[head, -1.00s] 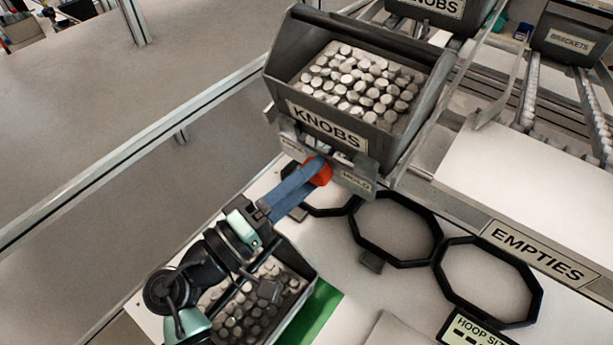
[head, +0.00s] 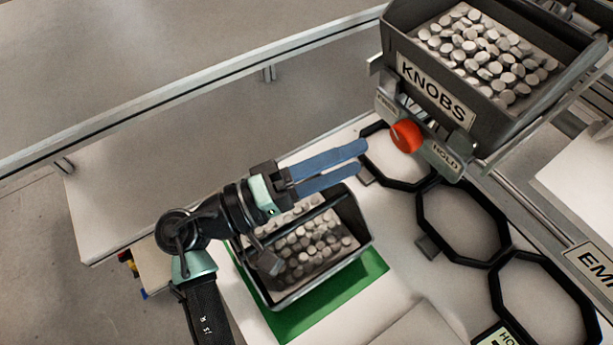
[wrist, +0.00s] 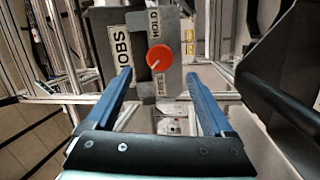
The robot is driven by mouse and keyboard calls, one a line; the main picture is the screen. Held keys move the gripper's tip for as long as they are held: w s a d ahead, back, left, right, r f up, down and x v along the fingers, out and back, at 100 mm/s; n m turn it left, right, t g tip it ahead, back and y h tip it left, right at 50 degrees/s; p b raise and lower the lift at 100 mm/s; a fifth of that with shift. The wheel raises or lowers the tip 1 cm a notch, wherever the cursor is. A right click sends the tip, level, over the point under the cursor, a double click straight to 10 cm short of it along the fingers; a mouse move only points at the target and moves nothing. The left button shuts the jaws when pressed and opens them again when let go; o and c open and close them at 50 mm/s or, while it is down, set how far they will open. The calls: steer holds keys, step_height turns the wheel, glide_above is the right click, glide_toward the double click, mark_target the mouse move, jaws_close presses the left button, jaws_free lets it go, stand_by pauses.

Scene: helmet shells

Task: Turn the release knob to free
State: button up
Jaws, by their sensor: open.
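The red-orange release knob (head: 406,136) sits on the front of the dark KNOBS bin (head: 480,125), between a FREE label (head: 386,103) and a HOLD label (head: 446,157). In the wrist view the knob appears just beyond and between the fingertips (wrist: 158,76).
A second bin (head: 368,232) of pale knobs stands on a green mat (head: 345,300) beneath my arm. Black octagonal hoops (head: 425,225) lie on the white table to the right. A metal rail (head: 180,101) runs behind. More room lies left of the arm.

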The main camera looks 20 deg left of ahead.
steer(key=v, duration=0.5)
steer(key=shift+s+a+b, duration=0.2)
steer(key=shift+s+b, duration=0.05)
steer(key=shift+b, duration=0.05)
